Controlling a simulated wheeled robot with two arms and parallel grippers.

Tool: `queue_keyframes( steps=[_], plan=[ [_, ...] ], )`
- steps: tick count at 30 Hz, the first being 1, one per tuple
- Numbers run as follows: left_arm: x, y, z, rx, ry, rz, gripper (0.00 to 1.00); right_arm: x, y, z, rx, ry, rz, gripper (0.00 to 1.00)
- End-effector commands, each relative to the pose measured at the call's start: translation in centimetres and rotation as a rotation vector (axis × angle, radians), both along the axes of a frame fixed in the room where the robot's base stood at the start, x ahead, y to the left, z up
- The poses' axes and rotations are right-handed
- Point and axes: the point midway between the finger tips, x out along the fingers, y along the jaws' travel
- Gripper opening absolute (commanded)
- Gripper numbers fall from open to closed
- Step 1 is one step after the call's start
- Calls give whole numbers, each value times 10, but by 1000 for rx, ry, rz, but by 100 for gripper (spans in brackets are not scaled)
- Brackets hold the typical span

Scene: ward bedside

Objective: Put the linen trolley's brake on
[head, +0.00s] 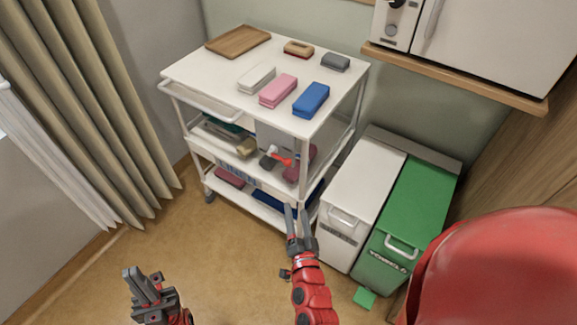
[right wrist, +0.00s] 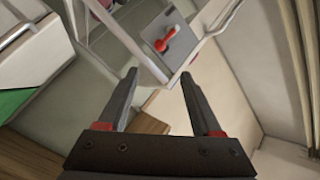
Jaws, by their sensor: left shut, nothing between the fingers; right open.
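The white linen trolley (head: 205,79) stands against the wall in the head view. A red brake lever (head: 284,160) sits on a grey plate (head: 268,137) at the trolley's near side, below the top. In the right wrist view the red lever (right wrist: 165,40) and grey plate (right wrist: 184,48) show beyond the fingertips. My right gripper (head: 297,209) is open and empty, in front of the trolley's near corner and below the lever in the picture. Its two fingers (right wrist: 158,75) are spread apart and clear of the lever. My left gripper (head: 142,272) is shut and empty, low over the floor at the left.
A wooden board (head: 238,40) and pink (head: 278,91), blue (head: 311,100) and other small items lie on the trolley top. White (head: 362,182) and green (head: 415,205) bins stand right of it. A curtain (head: 95,90) hangs left. The floor (head: 225,260) in front is free.

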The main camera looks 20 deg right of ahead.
Motion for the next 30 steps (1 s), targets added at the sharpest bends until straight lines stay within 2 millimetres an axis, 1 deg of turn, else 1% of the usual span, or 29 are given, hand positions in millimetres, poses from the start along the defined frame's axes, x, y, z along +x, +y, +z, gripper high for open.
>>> queue_keyframes(
  steps=[5,15,21,25,30],
  plan=[
    [0,0,-4,0,0,0,0,28,-8,1,-1,-6,-5,66],
    [0,0,-2,0,1,0,0,103,-25,3,-4,-8,-4,66],
    [0,0,-2,0,1,0,0,140,-34,3,-6,-8,-4,66],
    [0,0,-3,0,0,0,0,155,-37,1,-5,-5,-4,66],
    [0,0,-3,0,0,0,0,164,-40,2,-6,-6,-4,66]
  ],
)
